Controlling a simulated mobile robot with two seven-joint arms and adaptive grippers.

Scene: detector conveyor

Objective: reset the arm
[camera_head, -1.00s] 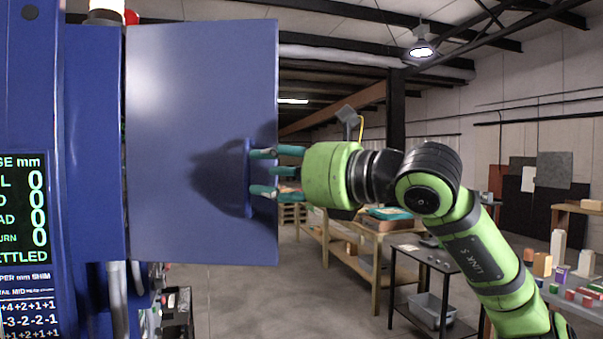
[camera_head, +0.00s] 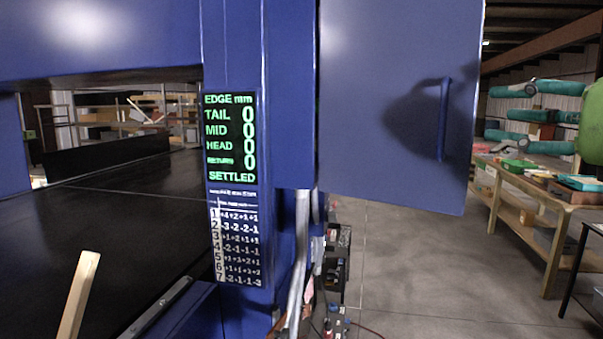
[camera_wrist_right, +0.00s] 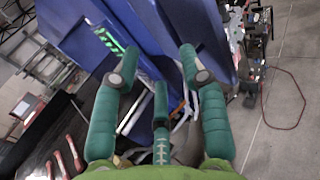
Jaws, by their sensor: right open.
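My right gripper (camera_head: 512,118) is at the right edge of the head view, with its teal fingers spread and pointing left. It is empty and apart from the handle (camera_head: 443,120) of the open blue door (camera_head: 385,50). In the right wrist view my gripper (camera_wrist_right: 158,68) shows three teal fingers with nothing between them, and blue machine panels lie beyond them. Most of my right arm is outside the head view. My left gripper is not in view.
A display (camera_head: 231,140) on the blue machine reads zeros and SETTLED. A black conveyor belt (camera_head: 110,235) runs at the left, with a wooden stick (camera_head: 78,295) in front. A wooden workbench (camera_head: 548,197) stands at the right.

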